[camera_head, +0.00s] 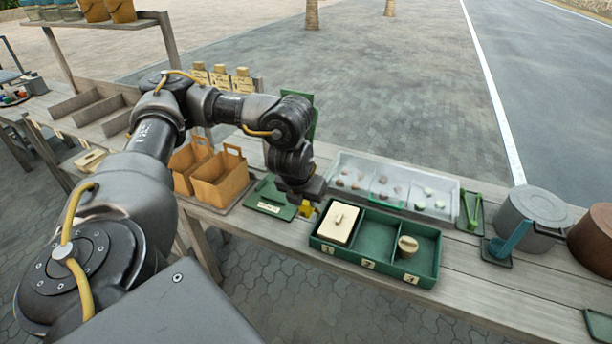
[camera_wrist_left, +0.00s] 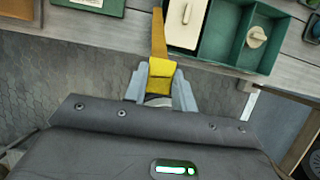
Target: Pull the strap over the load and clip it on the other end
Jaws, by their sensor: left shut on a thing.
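My left gripper (camera_head: 303,203) is shut on the yellow strap end (camera_head: 306,209), just left of the green tray's left end. In the left wrist view the fingers (camera_wrist_left: 160,88) close on the yellow end piece (camera_wrist_left: 161,69), and an orange-yellow strap (camera_wrist_left: 158,35) runs up from it beside the tray. The green tray (camera_head: 373,234) has numbered compartments. A cream block with a handle (camera_head: 339,224) fills the left one, the middle is empty, and a round cream-lidded piece (camera_head: 408,246) sits in the right one. The strap's other end cannot be made out. My right gripper is not in view.
Green mat (camera_head: 266,205) and brown paper bags (camera_head: 221,181) are left of the gripper. A clear tray with pebbles (camera_head: 449,190) is behind the green tray. Green tongs (camera_head: 470,211), a blue scoop (camera_head: 511,243) and a grey pot (camera_head: 535,208) stand right. The bench front edge is near.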

